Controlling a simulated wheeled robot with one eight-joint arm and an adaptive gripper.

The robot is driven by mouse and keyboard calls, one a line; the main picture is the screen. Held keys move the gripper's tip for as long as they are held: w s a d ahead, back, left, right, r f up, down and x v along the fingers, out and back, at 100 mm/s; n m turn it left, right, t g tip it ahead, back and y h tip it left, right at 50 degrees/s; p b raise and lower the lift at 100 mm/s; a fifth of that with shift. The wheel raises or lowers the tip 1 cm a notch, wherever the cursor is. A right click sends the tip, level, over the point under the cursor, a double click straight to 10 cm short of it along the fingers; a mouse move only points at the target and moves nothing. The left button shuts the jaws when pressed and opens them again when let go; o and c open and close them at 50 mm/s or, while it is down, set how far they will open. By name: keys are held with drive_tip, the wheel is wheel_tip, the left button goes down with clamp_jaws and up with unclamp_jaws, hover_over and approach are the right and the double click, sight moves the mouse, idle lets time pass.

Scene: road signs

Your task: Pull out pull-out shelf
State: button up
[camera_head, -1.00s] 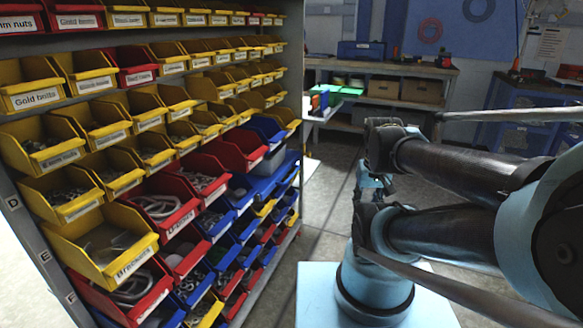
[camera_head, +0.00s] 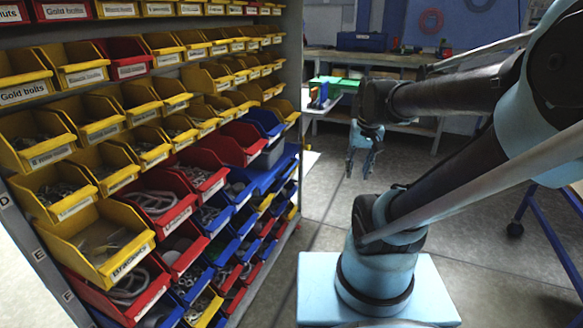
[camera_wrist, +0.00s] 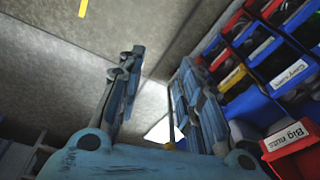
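A tall rack (camera_head: 297,45) of label-fronted bins fills the left of the head view.
A red "Big nuts" bin (camera_wrist: 293,145) and several blue and red bins are close on the wrist view's right. A workbench (camera_head: 390,58) with green boxes (camera_head: 340,82) stands at the back. Floor (camera_head: 325,215) is clear between the rack and my base.

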drive_tip(key=w+a+r+m, duration=0.1)
drive_tip(key=w+a+r, duration=0.25)
drive_tip(key=w, duration=0.55)
drive_tip(key=m+g+y, duration=0.1)
drive_tip(key=m+y, duration=0.1)
hover_over(291, 168)
drive_tip(key=d, duration=0.3)
drive_tip(key=d+x, duration=0.1)
drive_tip(key=x, duration=0.9)
drive_tip(key=s+x, duration=0.1)
drive_tip(key=x, duration=0.5)
drive_tip(key=d+x, duration=0.1)
drive_tip(key=x, duration=0.5)
drive_tip(key=shift+s+f, duration=0.15)
drive_tip(key=shift+s, duration=0.25)
clamp_jaws()
